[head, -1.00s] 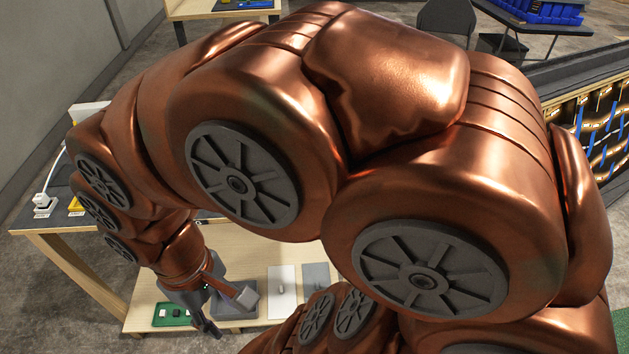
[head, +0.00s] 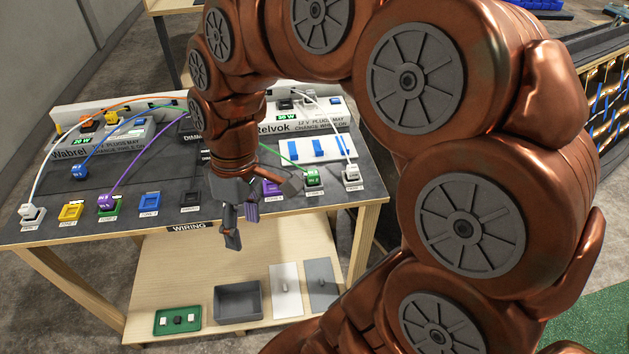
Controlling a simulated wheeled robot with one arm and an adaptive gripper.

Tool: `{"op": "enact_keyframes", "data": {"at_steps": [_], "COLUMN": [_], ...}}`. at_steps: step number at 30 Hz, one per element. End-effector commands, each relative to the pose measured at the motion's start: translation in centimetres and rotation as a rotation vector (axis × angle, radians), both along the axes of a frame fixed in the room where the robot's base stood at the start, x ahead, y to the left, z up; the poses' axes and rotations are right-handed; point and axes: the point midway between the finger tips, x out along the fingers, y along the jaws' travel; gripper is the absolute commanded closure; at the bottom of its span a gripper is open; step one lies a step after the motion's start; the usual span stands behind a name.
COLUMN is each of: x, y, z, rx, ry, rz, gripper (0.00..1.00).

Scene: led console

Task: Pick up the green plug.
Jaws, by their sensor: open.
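The green plug (head: 312,178) stands near the front right of the console table, with a green cable running up and left from it behind my arm. It sits at a socket with a label in front; I cannot tell the socket's colour. My gripper (head: 240,225) is open and empty, fingers pointing down, near the table's front edge. It is left of the green plug in the picture and apart from it. My wrist hides part of the console's middle.
A white plug (head: 352,173) stands close right of the green plug; a purple socket (head: 271,188) is left of it. A purple plug (head: 106,202) and a blue plug (head: 80,172) are further left. A grey bin (head: 237,301) and green tray (head: 177,320) lie on the lower shelf.

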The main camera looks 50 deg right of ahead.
Motion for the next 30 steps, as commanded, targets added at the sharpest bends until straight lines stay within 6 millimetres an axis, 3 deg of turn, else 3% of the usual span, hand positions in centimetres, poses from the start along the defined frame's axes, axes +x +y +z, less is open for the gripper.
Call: {"op": "enact_keyframes", "data": {"at_steps": [6, 13, 17, 21, 25, 30], "x": [6.8, 11.5, 12.4, 11.9, 11.0, 10.4], "y": [-5.5, -14.7, -20.9, -26.9, -30.5, -32.4], "z": [-1.1, -3.5, -5.7, -8.1, -9.9, -10.8], "rx": [0.103, 0.158, 0.161, 0.151, 0.141, 0.13], "ry": [-0.113, -0.252, -0.322, -0.376, -0.401, -0.417], "rz": [0.176, 0.312, 0.362, 0.395, 0.416, 0.427], "gripper": [0.4, 0.4, 0.4, 0.4, 0.4, 0.4]}}
